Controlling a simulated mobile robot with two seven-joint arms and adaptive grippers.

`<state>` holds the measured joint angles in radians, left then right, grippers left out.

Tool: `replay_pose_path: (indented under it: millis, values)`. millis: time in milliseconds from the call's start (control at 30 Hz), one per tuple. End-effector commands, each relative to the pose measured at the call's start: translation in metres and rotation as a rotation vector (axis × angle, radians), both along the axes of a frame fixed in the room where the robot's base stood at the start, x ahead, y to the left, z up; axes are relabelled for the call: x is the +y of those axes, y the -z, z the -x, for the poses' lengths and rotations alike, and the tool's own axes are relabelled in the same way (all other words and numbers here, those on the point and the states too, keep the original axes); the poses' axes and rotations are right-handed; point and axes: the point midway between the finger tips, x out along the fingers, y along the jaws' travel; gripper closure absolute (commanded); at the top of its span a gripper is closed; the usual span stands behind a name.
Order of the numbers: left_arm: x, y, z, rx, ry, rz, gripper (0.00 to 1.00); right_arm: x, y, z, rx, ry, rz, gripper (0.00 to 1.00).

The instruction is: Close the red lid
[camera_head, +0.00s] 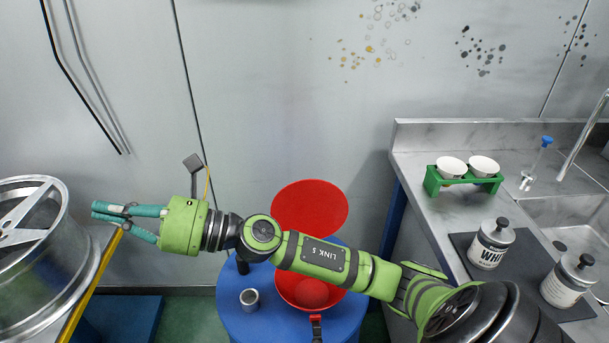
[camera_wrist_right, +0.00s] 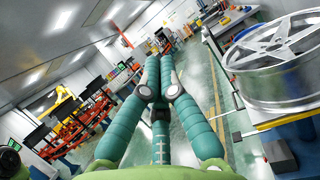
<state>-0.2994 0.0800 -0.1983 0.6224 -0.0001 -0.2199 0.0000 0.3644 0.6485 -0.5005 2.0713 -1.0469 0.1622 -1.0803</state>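The round red lid (camera_head: 310,203) stands raised behind a red pan (camera_head: 283,283) on a round blue table, so the pan is open. The pan's dark handle (camera_head: 316,328) points to the front. My right arm crosses over the pan and hides part of it and the lid's lower edge. My right gripper (camera_head: 97,211) is far left of the lid, beside a metal wheel. In the right wrist view its teal fingers (camera_wrist_right: 159,62) meet at the tips with nothing between them. My left gripper is not in view.
A grey metal cup (camera_head: 250,299) stands on the blue table (camera_head: 235,320), left of the pan. The wheel (camera_head: 48,290) rests on a yellow-edged bench at the left. A counter (camera_head: 425,185) at the right holds white bowls (camera_head: 451,167) and bottles (camera_head: 492,244).

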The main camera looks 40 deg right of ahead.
Motion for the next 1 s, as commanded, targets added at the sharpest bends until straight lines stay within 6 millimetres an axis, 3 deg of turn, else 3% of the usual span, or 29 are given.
replay_pose_path:
  millis: [67, 133, 233, 367, 500, 600, 700, 800, 1000]
  values:
    - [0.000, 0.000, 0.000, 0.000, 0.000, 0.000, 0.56, 0.011, 0.011, 0.002, -0.218, -0.055, 0.328, 1.00]
    - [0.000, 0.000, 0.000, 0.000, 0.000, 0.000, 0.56, 0.010, 0.031, 0.002, -0.386, -0.109, 0.614, 1.00]
    - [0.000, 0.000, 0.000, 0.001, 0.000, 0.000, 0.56, -0.018, 0.065, -0.009, -0.584, -0.190, 1.025, 1.00]
    - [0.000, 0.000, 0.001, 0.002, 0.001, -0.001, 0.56, -0.100, 0.097, -0.031, -0.731, -0.324, 1.552, 1.00]
    - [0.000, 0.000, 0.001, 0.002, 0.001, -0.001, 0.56, -0.217, 0.097, -0.042, -0.716, -0.509, 2.027, 1.00]
    - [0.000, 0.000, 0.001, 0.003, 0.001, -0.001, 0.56, -0.290, 0.082, -0.034, -0.621, -0.642, 2.253, 1.00]
    - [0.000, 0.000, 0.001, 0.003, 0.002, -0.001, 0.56, -0.340, 0.066, -0.021, -0.521, -0.749, 2.382, 1.00]
    - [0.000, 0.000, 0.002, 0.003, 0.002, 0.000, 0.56, -0.369, 0.055, -0.010, -0.446, -0.817, 2.443, 1.00]
    - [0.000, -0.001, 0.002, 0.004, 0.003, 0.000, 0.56, -0.384, 0.064, -0.008, -0.410, -0.856, 2.463, 1.00]
